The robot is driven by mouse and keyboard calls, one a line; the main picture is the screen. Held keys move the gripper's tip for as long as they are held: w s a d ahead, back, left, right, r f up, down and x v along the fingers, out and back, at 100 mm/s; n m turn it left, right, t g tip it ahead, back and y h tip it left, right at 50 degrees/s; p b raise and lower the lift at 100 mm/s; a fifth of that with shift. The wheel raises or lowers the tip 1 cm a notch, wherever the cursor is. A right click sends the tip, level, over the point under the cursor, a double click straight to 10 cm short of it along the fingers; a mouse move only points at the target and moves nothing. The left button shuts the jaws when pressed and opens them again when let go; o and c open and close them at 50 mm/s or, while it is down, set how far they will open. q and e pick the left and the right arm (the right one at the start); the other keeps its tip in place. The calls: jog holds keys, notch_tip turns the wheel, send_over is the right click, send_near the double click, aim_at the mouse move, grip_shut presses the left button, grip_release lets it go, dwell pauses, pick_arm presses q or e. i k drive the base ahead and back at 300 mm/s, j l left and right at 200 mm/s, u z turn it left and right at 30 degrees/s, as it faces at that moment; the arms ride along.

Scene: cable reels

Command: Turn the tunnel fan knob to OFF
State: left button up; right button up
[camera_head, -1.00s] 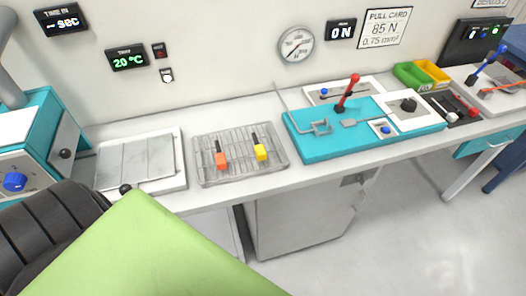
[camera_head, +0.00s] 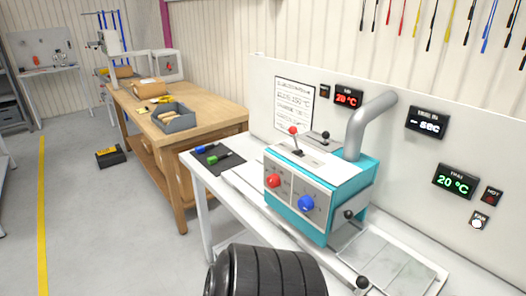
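The teal and white tunnel machine (camera_head: 325,190) stands on the white bench right of centre. Its front panel carries a red knob (camera_head: 273,181) on the left and a blue knob (camera_head: 306,203) on the right. The panel labels are too small to read, so I cannot tell which knob is the fan's or its setting. A small wall panel (camera_head: 479,220) at the right appears to read FAN and has a round white part. Neither gripper is in view. A dark ribbed part of my own arm shows at the bottom, in front of the bench and below the machine.
A grey duct (camera_head: 369,122) rises from the machine. A lever with a red ball (camera_head: 293,130) stands behind its panel. A dark mat (camera_head: 216,158) with blue and green-handled tools lies to its left. A wooden table (camera_head: 221,112) stands farther left. Open floor (camera_head: 85,220) lies at left.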

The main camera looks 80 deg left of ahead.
aim_at(305, 204)
jog(key=u, duration=2.45)
